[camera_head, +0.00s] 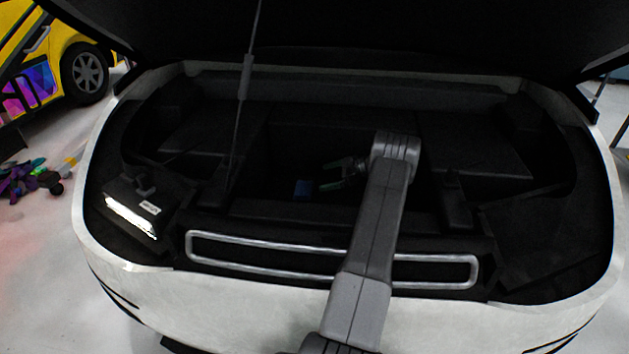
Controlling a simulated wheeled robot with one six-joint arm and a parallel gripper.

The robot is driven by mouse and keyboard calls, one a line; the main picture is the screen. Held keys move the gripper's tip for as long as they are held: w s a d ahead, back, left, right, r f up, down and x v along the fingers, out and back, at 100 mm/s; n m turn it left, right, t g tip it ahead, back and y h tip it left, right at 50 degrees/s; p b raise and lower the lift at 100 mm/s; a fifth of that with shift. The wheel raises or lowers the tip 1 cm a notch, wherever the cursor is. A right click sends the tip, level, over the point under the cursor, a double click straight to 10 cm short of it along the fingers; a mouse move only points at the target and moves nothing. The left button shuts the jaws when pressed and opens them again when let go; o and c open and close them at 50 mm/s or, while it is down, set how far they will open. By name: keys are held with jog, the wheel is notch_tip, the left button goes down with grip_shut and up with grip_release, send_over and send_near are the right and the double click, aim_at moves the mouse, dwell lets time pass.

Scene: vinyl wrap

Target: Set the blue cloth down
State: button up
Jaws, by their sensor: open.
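The blue cloth (304,188) is a small dark blue patch low in the dark well of the car's open front compartment. My gripper (324,175) is just right of it, with its fingers spread and pointing left. The fingers look open and empty. The cloth appears apart from the fingertips, but the well is too dark to tell whether they touch. The cloth's lower edge blends into shadow.
My arm reaches over the white front edge and a silver-framed bar (230,246). A black box with a bright strip (132,218) sits at left. The raised hood (400,30) hangs overhead, with a thin prop rod (245,80) left of the arm.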

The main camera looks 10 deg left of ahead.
jog(key=shift+v, duration=1.1)
dwell(0.5)
